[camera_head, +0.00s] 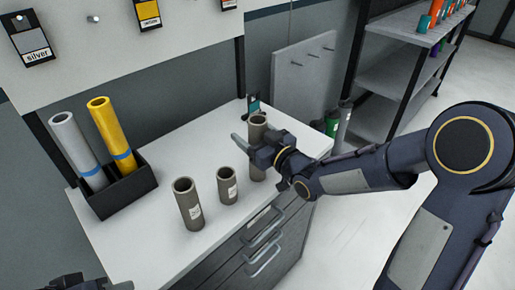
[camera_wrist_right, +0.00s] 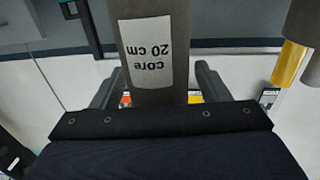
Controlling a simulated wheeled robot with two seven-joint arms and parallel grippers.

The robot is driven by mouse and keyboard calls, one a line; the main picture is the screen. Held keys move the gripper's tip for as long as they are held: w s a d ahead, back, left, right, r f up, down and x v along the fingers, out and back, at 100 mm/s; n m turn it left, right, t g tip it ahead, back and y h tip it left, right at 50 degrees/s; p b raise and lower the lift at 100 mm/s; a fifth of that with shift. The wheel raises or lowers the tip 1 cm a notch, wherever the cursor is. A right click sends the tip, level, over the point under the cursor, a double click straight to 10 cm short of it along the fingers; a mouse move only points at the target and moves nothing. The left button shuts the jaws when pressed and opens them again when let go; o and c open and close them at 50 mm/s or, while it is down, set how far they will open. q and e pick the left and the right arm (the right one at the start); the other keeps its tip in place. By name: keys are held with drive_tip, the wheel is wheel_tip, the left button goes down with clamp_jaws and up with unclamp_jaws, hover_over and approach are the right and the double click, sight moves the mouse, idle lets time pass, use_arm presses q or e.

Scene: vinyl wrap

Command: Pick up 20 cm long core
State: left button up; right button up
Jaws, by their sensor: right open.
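The 20 cm core (camera_head: 257,129) is a grey-brown tube standing upright at the back right of the white cabinet top. Its label, reading "core 20 cm" upside down, shows in the right wrist view (camera_wrist_right: 147,50). My right gripper (camera_head: 256,142) is open at this core, with one finger on either side of it in the wrist view (camera_wrist_right: 159,75). I cannot tell whether the fingers touch it. The gripper hides the core's middle in the head view. Only a little of my left gripper (camera_head: 92,284) shows at the bottom left edge.
A shorter core (camera_head: 227,187) and a medium core (camera_head: 189,208) stand upright to the left of my right gripper. A black holder (camera_head: 130,192) carries a silver roll (camera_head: 74,146) and a yellow roll (camera_head: 111,133). A shelf rack (camera_head: 395,75) stands at the back right.

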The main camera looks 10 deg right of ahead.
drive_tip(key=c, duration=1.1)
